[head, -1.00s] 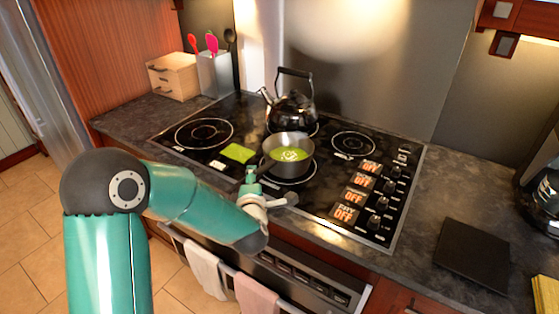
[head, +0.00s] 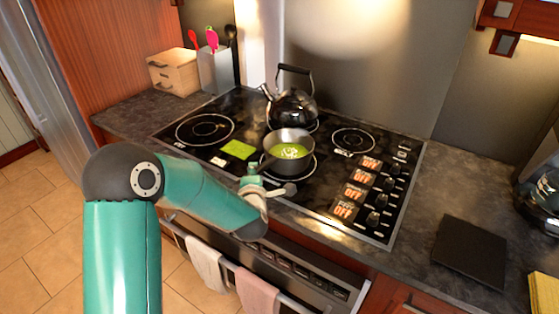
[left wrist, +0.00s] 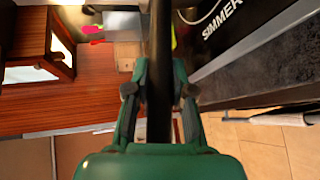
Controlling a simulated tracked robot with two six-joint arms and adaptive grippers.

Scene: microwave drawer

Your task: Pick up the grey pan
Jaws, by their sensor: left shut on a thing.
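The grey pan (head: 290,137) holds green soup with a pale swirl and is over the front middle burner of the black stove in the head view. Its handle points toward my left arm. My left gripper (head: 251,178) is at the handle, in front of the pan. In the left wrist view my left gripper (left wrist: 159,95) is shut with its two fingers on both sides of the dark handle (left wrist: 160,60). Whether the pan's bottom touches the burner is hard to tell. My right gripper is not in view.
A black kettle (head: 291,108) stands right behind the pan. A green cloth-like square (head: 238,150) lies left of it on the stove (head: 213,157). Control knobs (head: 381,200) are to the right. Two towels (head: 257,291) hang on the oven rail. Counter on the right has a dark board (head: 470,253).

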